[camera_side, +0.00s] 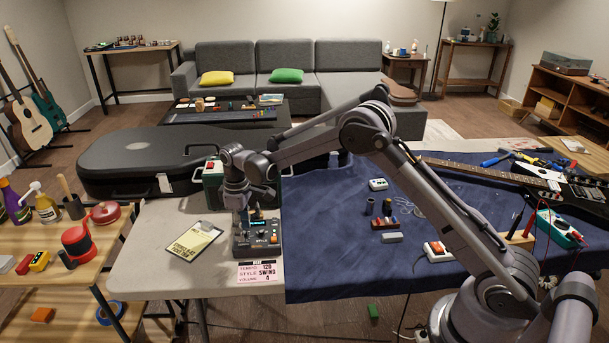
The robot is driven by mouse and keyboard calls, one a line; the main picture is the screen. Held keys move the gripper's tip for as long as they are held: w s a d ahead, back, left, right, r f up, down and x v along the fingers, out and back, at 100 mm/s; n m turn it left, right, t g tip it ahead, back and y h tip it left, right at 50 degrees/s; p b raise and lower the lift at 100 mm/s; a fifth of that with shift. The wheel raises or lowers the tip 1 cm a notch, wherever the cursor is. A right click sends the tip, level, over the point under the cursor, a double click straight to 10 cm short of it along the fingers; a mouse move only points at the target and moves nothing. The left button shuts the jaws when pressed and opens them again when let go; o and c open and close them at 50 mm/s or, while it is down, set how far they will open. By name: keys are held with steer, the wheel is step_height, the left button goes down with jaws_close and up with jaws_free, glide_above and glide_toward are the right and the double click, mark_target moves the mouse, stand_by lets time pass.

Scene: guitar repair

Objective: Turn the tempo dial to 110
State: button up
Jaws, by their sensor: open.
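A dark drum-machine-like box (257,241) with small knobs and a lit display sits near the front edge of the pale table (150,262). A pink card (258,272) at its front reads tempo 120, style swing, volume 4. The tempo dial itself is too small to tell apart from the other controls. My gripper (247,214) points down at the back left part of the box. It is open, and its fingertips are close above the controls. I cannot tell whether they touch a dial.
A clipboard with yellow paper (194,241) lies left of the box. A green box (213,172) stands behind my gripper. A blue cloth (335,262) to the right bears small parts, tools and a guitar (540,180). A black guitar case (140,160) lies behind.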

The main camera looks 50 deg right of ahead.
steer(key=shift+f, duration=0.4)
jaws_close()
steer(key=shift+m, duration=2.8)
jaws_free()
